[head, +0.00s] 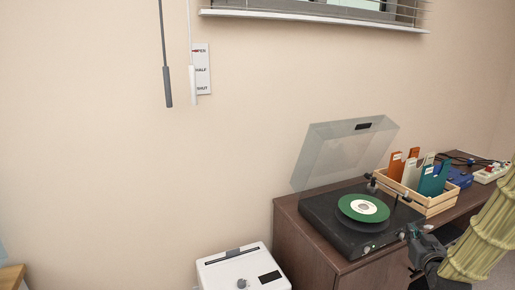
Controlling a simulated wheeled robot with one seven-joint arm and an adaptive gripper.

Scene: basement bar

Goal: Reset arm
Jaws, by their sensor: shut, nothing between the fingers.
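My gripper (410,234) is at the lower right of the head view, in front of the turntable's right front corner. It is dark and shut, with nothing seen in it. Small dark tonearm parts (396,199) show at the platter's right; exactly where the tonearm rests is too small to tell.
The brown cabinet (300,245) runs along the wall. A wooden crate (437,205) holds several coloured sleeves. A blue box (459,178) and a white power strip (490,174) lie behind it. A white appliance (240,270) stands left of the cabinet. Two blind rods (167,85) hang at upper left.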

